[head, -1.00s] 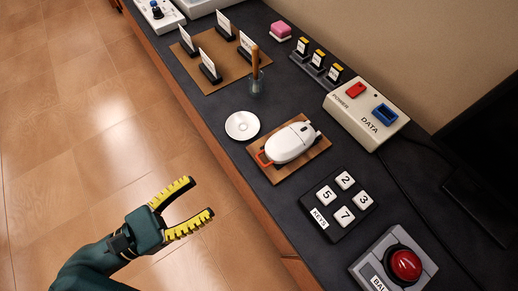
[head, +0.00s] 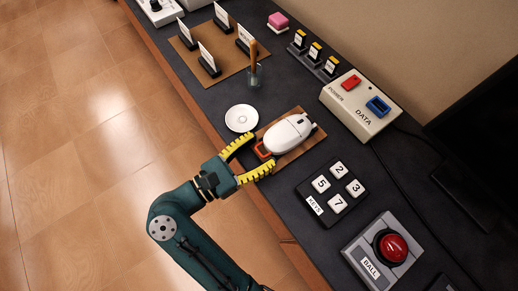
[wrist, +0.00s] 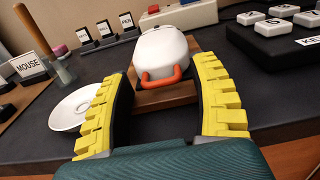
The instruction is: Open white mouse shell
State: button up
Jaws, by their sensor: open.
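The white mouse shell (head: 287,134) lies on a brown wooden board on the dark counter. An orange-red handle (head: 263,151) sticks out of its near end. In the wrist view the white shell (wrist: 160,48) is straight ahead, with the orange handle (wrist: 161,78) at its front. My gripper (head: 253,156) is open, with its yellow ridged fingers on either side of the handle. In the wrist view the handle shows between and just beyond the fingers, and no contact is visible. The shell looks closed.
A white saucer (head: 241,118) sits just left of the board, close to one finger. The number-key pad (head: 331,187) is to the right, with a red ball button (head: 391,247) beyond. The POWER/DATA box (head: 361,104) stands behind. A cup with a wooden stick (head: 254,74) is farther left.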

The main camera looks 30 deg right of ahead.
grip_shut()
